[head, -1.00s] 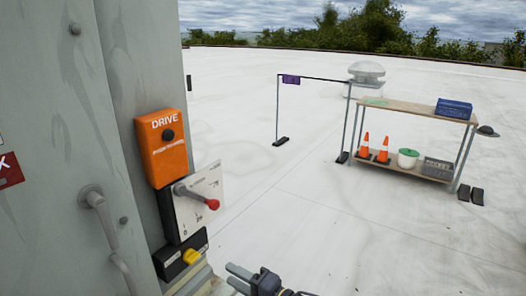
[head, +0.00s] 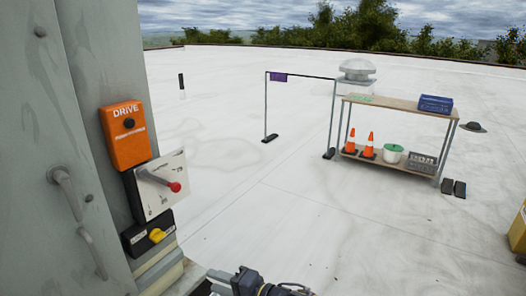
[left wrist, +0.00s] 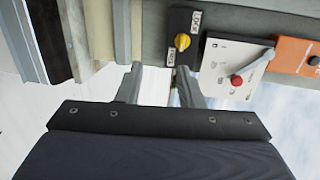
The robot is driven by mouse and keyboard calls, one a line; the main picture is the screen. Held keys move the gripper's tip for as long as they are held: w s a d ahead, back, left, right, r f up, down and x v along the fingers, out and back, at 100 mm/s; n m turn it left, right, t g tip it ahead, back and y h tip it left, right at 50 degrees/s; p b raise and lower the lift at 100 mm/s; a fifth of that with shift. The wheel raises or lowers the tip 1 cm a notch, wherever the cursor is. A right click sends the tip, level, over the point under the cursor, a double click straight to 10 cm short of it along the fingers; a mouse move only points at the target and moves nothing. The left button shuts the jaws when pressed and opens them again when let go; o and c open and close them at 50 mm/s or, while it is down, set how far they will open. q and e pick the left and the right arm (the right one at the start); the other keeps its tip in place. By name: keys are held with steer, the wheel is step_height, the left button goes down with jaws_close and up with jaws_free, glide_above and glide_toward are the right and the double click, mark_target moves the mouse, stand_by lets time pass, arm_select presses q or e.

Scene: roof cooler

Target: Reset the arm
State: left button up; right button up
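The lever with a red knob (head: 175,187) sticks out from a white marked plate (head: 160,190) on the grey cabinet. It also shows in the left wrist view, with the red knob (left wrist: 236,81). Above the plate is an orange DRIVE box (head: 125,140) with a black button. Below is a black switch box with a yellow knob (head: 157,235), also seen in the left wrist view (left wrist: 182,41). My left gripper (head: 214,280) is low at the bottom edge, below and right of the switch box. In the left wrist view its fingers (left wrist: 158,75) are apart with nothing between them. My right gripper is out of view.
The cabinet (head: 60,150) with its handle fills the left side. A shelf table (head: 395,103) with cones, a bucket and a blue case stands at right back, beside a thin frame (head: 300,76). A yellow object (head: 518,230) is at the right edge. The white roof between is clear.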

arm_select(q)
steer(key=s+a+f+n+g+h, duration=0.4)
steer(key=s+a+g+h, duration=0.4)
steer(key=s+a+h, duration=0.15)
steer(key=s+r+n+t+h, duration=0.3)
steer(key=s+r+t+h, duration=0.3)
steer(key=s, duration=0.7)
step_height(320, 180, up, 3)
steer(key=h, duration=0.2)
steer(key=shift+s+a+h, duration=0.25)
steer(key=shift+a+h, duration=0.05)
steer(key=shift+h, duration=0.05)
steer(key=shift+f, duration=0.1)
stand_by(0.5)
